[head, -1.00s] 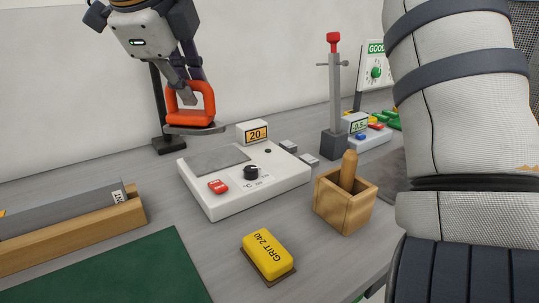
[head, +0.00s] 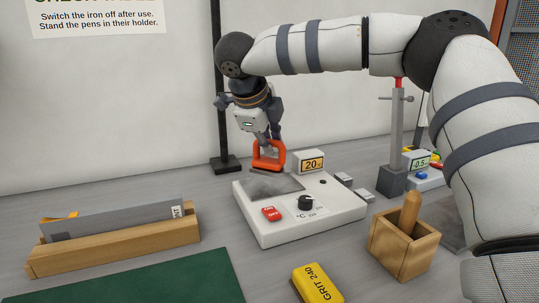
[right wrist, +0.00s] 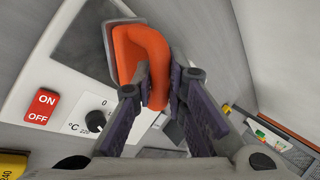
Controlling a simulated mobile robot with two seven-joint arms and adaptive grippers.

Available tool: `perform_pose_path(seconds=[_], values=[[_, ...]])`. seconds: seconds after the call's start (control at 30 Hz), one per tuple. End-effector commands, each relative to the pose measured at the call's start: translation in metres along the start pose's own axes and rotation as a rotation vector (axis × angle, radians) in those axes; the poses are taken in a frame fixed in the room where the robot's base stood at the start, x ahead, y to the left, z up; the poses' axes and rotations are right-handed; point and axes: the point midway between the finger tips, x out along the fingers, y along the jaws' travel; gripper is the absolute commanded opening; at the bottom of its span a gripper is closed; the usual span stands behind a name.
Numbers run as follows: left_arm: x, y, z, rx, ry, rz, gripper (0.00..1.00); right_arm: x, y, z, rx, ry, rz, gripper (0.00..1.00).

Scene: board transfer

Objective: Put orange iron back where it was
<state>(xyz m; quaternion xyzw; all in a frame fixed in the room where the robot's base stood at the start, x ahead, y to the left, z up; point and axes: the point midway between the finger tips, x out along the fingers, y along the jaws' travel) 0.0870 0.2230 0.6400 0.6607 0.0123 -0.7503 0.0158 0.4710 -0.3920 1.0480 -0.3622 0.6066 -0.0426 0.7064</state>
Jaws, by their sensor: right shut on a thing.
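The orange iron (head: 267,160) has a looped orange handle and a grey soleplate. It is at the back edge of the grey plate (head: 262,187) on the white control unit (head: 300,225). I cannot tell whether its sole touches the plate. My right gripper (head: 268,142) comes down from above and is shut on the handle. In the right wrist view the fingers (right wrist: 157,85) grip the orange handle (right wrist: 142,50); the sole is partly hidden beneath it. The unit has a red ON/OFF switch (head: 271,214) and a black knob (head: 306,202). My left gripper is not in view.
A black stand (head: 223,120) rises at the back left. A wooden holder (head: 404,245) is at right, a wooden rack (head: 115,250) at left. A yellow grit 240 block (head: 318,284) and green mat (head: 170,280) lie in front.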

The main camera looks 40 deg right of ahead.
Motion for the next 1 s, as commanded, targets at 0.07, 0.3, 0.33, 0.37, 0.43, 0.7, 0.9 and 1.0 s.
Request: perform_pose_path(seconds=[0.07,0.3,0.33,0.37,0.43,0.7,0.9,1.0], values=[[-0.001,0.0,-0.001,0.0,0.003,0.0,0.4,0.013,0.009,-0.001,-0.002,0.004,0.001,0.0],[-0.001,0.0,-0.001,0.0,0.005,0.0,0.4,0.023,0.016,-0.001,0.002,0.0,-0.001,0.0],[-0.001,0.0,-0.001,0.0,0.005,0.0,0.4,0.023,0.016,-0.001,0.002,0.0,-0.001,0.0],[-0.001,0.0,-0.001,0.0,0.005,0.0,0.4,0.023,0.016,-0.001,0.002,0.001,-0.001,0.0],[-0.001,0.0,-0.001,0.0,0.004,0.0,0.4,0.024,0.017,-0.001,0.002,0.001,-0.001,0.0],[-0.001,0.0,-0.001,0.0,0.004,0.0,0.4,0.026,0.019,-0.001,0.001,0.002,0.001,0.33],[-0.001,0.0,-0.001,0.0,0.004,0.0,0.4,0.024,0.017,-0.001,0.002,0.002,0.0,0.33],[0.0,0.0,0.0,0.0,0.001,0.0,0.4,0.009,0.016,0.0,0.0,-0.001,-0.001,0.33]])
